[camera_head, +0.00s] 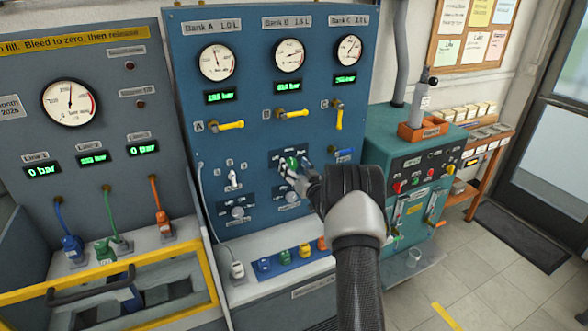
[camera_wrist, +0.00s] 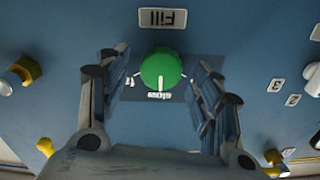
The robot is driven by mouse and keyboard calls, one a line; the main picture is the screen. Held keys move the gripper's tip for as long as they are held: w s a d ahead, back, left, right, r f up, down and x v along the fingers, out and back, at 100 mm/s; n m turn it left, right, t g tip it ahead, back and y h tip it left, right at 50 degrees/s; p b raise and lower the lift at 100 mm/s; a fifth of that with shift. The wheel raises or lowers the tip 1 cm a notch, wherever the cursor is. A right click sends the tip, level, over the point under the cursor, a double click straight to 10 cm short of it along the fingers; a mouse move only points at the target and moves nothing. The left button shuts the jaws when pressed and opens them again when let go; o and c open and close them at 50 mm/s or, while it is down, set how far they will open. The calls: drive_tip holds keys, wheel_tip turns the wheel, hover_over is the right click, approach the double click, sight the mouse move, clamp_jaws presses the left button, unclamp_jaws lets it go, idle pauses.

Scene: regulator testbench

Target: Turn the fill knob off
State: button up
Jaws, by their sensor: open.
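The fill knob (camera_wrist: 160,70) is round and green and sits on a dark plate on the blue panel. Its white pointer line points down in the wrist view, toward the word "slow". The "Fill" label (camera_wrist: 163,17) above it appears upside down. My gripper (camera_wrist: 160,82) is open, with one finger at the left and one at the right of the knob and visible gaps to it. In the head view the knob (camera_head: 293,162) is partly hidden by my gripper (camera_head: 295,174), which reaches in from the lower right.
The blue panel (camera_head: 181,80) carries gauges and yellow-handled valves above the knob. Another selector (camera_head: 233,179) is to its left. A shelf with several coloured connectors (camera_head: 284,257) juts out below. A teal cabinet (camera_head: 380,135) stands at the right.

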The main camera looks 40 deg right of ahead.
drive_tip(key=shift+w, duration=0.25)
drive_tip(key=shift+c, duration=0.6)
drive_tip(key=c, duration=0.9)
